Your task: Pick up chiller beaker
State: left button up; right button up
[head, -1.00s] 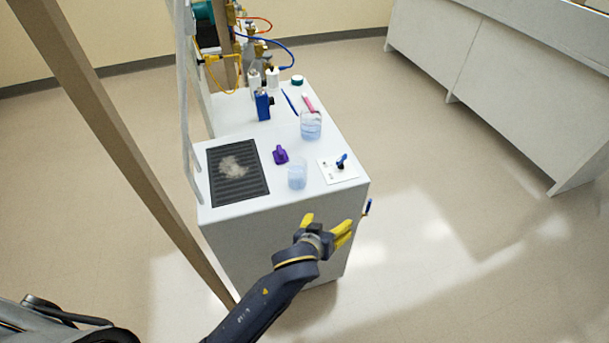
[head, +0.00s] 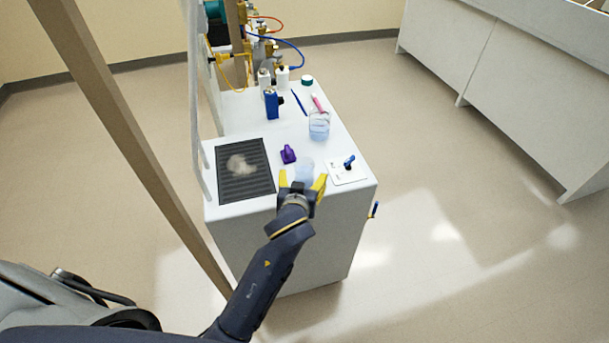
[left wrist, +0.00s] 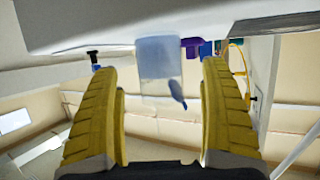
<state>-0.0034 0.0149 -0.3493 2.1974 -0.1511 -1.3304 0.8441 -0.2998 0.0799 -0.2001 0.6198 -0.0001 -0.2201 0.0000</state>
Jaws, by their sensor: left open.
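A clear beaker with pale blue liquid (head: 305,168) stands upright near the front edge of the white cabinet top. My left gripper (head: 302,182) is open, with its yellow fingers at the near side of this beaker and partly hiding it. In the left wrist view the beaker (left wrist: 158,60) shows between the two spread fingers, with gaps on both sides. A second beaker with blue liquid (head: 319,127) stands farther back. No label shows which one is the chiller beaker. My right gripper is not in view.
On the cabinet top (head: 350,195), a purple object (head: 288,154) and a dark ribbed mat (head: 238,185) lie left of the near beaker. A white plate with a blue knob (head: 348,165) is on its right. A blue box (head: 271,103) and bottles stand behind.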

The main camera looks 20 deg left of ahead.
aim_at(303, 178)
pick_arm(q)
jog(key=shift+x, duration=1.75)
jog(key=shift+c, duration=0.5)
jog(key=c, duration=1.3)
